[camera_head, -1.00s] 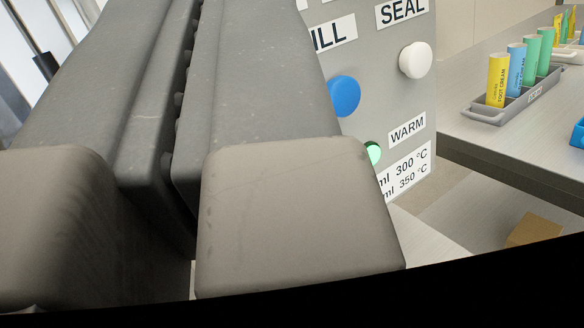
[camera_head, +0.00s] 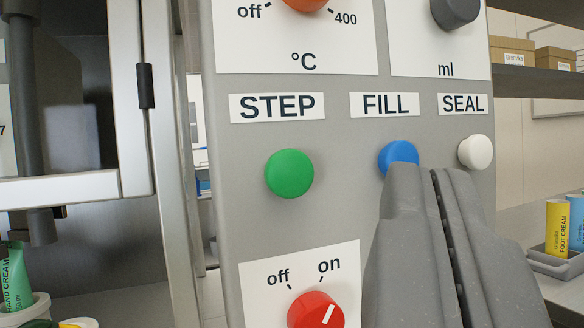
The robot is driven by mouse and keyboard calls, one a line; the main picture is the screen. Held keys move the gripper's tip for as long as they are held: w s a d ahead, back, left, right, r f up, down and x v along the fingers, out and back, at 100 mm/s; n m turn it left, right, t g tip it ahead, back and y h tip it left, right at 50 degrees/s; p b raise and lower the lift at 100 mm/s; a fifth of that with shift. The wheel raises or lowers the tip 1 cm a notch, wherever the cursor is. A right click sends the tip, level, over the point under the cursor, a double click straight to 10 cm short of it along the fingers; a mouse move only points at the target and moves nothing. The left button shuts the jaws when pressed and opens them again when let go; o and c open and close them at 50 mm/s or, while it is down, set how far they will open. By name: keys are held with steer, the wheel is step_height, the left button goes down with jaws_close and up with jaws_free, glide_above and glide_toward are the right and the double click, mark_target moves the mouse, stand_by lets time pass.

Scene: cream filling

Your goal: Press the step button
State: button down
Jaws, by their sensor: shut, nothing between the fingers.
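The green step button (camera_head: 289,174) sits on the grey control panel (camera_head: 350,210) under the STEP label (camera_head: 277,106). Nothing covers it. My gripper (camera_head: 432,175) is shut and empty, to the right of the step button, with its tips just below the blue FILL button (camera_head: 399,156). The tips overlap the lower edge of the blue button in the picture; I cannot tell whether they touch it.
The white SEAL button (camera_head: 476,152) is at the panel's right. A red off/on knob (camera_head: 316,310), an orange temperature knob (camera_head: 305,4) and a dark ml knob (camera_head: 455,11) are also there. A metal-framed door (camera_head: 134,110) stands left. Cream tubes (camera_head: 558,227) stand at right.

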mark_target(288, 174)
steer(key=w+a, duration=0.1)
steer(key=w, duration=0.1)
steer(key=w+p, duration=0.1)
steer(key=w, duration=0.2)
steer(key=w+a, duration=0.1)
steer(key=w, duration=0.2)
steer(key=shift+a+f, duration=0.1)
steer(key=shift+a, duration=0.25)
steer(key=shift+p, duration=0.35)
stand_by(1.4)
steer(key=shift+w+a, duration=0.1)
steer(key=shift+w, duration=0.25)
